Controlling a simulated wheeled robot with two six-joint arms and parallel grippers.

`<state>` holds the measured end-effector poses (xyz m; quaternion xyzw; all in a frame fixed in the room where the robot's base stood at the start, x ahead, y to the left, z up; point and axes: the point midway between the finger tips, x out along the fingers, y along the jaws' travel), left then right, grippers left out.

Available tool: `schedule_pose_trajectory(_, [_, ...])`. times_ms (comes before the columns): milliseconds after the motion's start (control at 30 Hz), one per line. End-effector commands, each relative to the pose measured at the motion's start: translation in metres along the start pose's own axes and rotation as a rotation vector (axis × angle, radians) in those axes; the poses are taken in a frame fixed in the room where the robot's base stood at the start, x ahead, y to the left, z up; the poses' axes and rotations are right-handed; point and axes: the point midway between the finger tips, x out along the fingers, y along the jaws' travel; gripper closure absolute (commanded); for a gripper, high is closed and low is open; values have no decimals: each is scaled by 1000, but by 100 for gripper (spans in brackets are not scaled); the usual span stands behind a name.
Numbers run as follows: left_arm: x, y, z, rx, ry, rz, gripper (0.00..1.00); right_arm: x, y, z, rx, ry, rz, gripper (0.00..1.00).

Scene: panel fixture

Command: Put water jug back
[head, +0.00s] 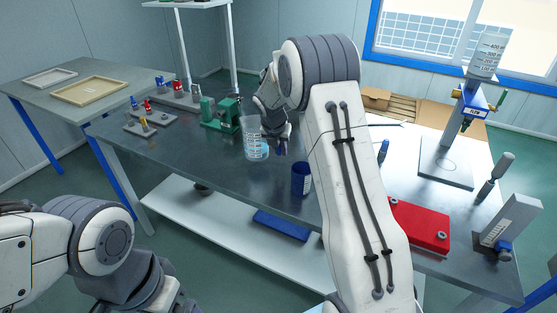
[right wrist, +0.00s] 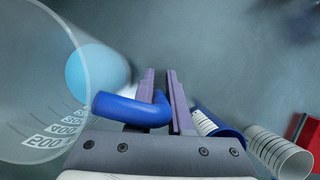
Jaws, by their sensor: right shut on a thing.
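In the right wrist view the gripper (right wrist: 160,76) is shut on the jug's blue handle (right wrist: 132,108). The jug's clear wall (right wrist: 35,85) fills the left side there, with a light blue round patch showing at it. I cannot tell whether the jug's base touches the table. My left arm shows at the lower left of the head view, but its gripper is not seen.
A blue cup (head: 301,180) stands right of the jug. A green fixture (head: 221,115) is to its left. A flow stand (head: 468,117) carries a graduated clear container (head: 487,55) at the right. A red block (head: 419,226) lies at the front right.

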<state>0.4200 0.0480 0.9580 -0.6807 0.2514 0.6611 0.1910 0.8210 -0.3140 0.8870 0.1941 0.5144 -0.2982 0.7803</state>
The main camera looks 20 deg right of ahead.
Motion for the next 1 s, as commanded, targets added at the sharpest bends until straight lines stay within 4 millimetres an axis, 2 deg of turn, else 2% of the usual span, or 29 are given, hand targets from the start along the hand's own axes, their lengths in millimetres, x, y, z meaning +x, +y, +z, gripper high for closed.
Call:
schedule_pose_trajectory(167, [1, 0, 0, 0, 0, 0, 1, 8, 5, -2, 2, 0, 0, 100])
schedule_pose_trajectory(400, [5, 0, 0, 0, 0, 0, 1, 37, 4, -16, 0, 0, 0, 100])
schedule_pose_trajectory(767, [5, 0, 0, 0, 0, 0, 1, 41, 4, -17, 1, -1, 1, 100])
schedule_pose_trajectory(800, [5, 0, 0, 0, 0, 0, 1, 41, 4, -17, 1, 0, 0, 75])
schedule_pose_trajectory(867, [5, 0, 0, 0, 0, 0, 1, 41, 4, -17, 1, 0, 0, 52])
schedule_pose_trajectory(1000, [5, 0, 0, 0, 0, 0, 1, 41, 4, -17, 1, 0, 0, 52])
